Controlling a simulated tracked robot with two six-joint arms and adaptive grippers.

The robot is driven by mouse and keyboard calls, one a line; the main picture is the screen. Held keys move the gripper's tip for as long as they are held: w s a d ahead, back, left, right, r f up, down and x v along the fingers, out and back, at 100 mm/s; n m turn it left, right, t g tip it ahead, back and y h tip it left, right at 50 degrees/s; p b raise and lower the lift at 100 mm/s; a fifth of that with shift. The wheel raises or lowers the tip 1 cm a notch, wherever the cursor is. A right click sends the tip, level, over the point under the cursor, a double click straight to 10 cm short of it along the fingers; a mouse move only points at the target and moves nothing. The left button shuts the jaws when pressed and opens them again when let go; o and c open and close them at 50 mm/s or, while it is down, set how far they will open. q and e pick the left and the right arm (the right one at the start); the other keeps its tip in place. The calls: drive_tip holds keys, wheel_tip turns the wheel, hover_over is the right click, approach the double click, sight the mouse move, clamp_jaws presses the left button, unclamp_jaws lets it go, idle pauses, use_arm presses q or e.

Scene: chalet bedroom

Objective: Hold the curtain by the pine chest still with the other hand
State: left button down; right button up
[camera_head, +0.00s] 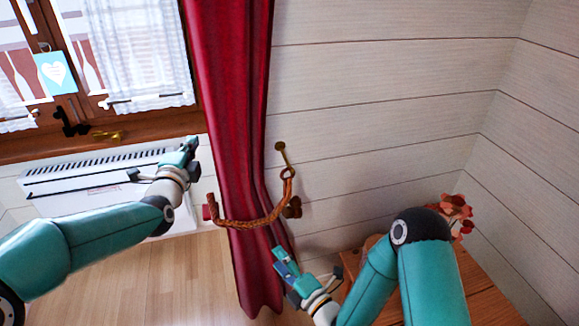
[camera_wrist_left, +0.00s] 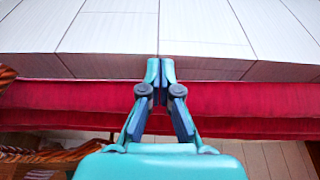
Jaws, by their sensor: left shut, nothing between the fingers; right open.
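The red curtain (camera_head: 228,110) hangs from the top of the head view down past a braided orange-brown tieback (camera_head: 250,221). The tieback passes across the curtain's front, and its right end rises to a ring near a brass wall hook (camera_head: 282,152). My left gripper (camera_head: 190,147) is left of the curtain, before the radiator. In the left wrist view, its fingertips (camera_wrist_left: 160,68) are together and empty, with the curtain (camera_wrist_left: 230,108) behind them. My right gripper (camera_head: 279,256) is open by the curtain's lower right edge; contact is unclear. The pine chest (camera_head: 488,292) is at lower right, partly hidden by my right arm.
A white radiator (camera_head: 85,180) stands under the window (camera_head: 120,50) at left. Red leaves or flowers (camera_head: 455,212) are above the chest. Wooden floor (camera_head: 180,285) shows below.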

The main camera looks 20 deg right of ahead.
use_arm(q)
drive_tip(key=b+v, duration=0.5)
drive_tip(key=v, duration=0.4)
idle(0.3)
